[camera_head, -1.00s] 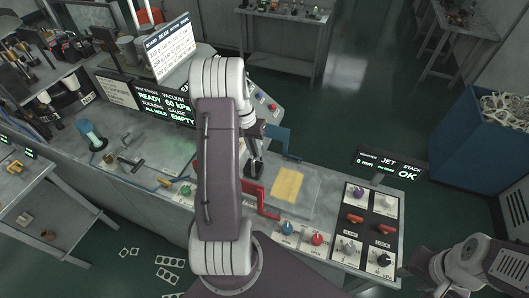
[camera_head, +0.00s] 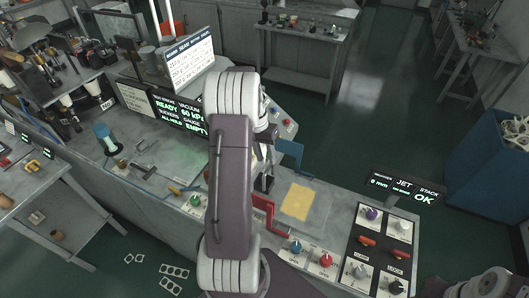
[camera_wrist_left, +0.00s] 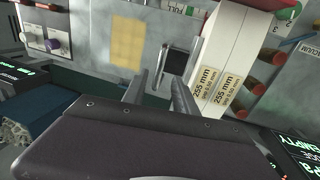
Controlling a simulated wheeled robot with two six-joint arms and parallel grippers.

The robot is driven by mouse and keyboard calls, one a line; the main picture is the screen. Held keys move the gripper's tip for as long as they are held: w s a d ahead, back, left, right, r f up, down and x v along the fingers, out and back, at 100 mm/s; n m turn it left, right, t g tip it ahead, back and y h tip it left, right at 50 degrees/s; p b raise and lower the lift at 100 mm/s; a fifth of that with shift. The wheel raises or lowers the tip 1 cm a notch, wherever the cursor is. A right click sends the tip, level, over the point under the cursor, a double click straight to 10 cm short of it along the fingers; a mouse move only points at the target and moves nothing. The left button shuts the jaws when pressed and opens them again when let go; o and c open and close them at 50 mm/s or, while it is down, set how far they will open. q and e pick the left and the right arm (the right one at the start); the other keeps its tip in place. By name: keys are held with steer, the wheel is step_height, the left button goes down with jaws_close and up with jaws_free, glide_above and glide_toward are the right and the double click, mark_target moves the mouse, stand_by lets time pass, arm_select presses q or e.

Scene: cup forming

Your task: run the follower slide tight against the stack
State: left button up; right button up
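My left gripper (camera_head: 265,150) hangs over the bench in the head view, partly hidden behind my own arm. In the left wrist view its two grey fingers (camera_wrist_left: 160,88) stand apart with nothing visible clamped between them. A dark block with a grey bar along its side (camera_wrist_left: 178,62), which looks like the follower slide, lies just beyond the fingers. Whether the slide touches the stack I cannot tell. My arm hides the stack in the head view.
A yellow sheet (camera_head: 297,202) lies on the bench. A red bracket (camera_head: 263,213) and a blue bracket (camera_head: 289,155) stand near the gripper. A control panel (camera_head: 384,238) with knobs is at the right, under a display (camera_head: 405,191) reading "STACK OK".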

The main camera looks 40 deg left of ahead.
arm_select(q)
steer(key=r, duration=0.2)
steer(key=a+r+b, duration=0.1)
steer(key=r, duration=0.2)
steer(key=shift+s+a+r, duration=0.1)
steer(key=shift+r, duration=0.25)
